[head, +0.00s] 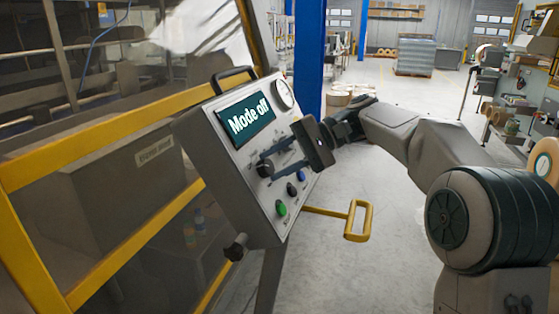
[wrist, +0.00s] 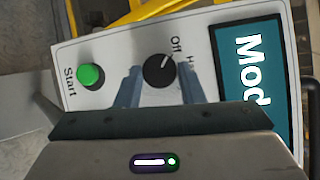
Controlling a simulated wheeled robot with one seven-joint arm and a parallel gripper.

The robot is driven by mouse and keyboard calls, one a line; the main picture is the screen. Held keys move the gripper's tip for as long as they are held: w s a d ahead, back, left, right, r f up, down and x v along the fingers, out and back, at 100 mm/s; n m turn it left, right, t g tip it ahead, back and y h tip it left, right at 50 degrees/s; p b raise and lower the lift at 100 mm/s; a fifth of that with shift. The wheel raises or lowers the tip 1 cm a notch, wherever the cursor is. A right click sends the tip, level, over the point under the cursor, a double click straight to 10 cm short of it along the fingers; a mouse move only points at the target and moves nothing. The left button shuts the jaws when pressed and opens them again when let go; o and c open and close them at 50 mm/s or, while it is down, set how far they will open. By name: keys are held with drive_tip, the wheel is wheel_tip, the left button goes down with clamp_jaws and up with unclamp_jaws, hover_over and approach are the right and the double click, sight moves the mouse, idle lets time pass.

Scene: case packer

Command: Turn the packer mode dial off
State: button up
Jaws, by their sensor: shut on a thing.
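The black round mode dial (wrist: 158,70) is on the grey control panel (head: 245,190). In the wrist view its white pointer line points up and right toward the word Off. The display (head: 249,119) above the dial reads "Mode off" in the head view; the wrist view shows only part of it (wrist: 250,70). My gripper (head: 271,162) is at the panel face, with its two fingers on opposite sides of the dial, shut on it. The fingers partly hide the dial and its other labels.
A green Start button (wrist: 91,76) is beside the dial. Blue and dark buttons are close to my gripper in the head view. A round gauge (head: 283,94) is at the panel's top. A yellow handle (head: 358,220) sticks out below right. Yellow framing (head: 110,128) borders the machine.

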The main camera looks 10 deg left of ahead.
idle(0.5)
drive_tip(key=o, duration=1)
drive_tip(key=v, duration=1.3)
drive_tip(key=shift+d+p, duration=0.35)
drive_tip(key=shift+d, duration=0.05)
drive_tip(key=shift+r, duration=0.15)
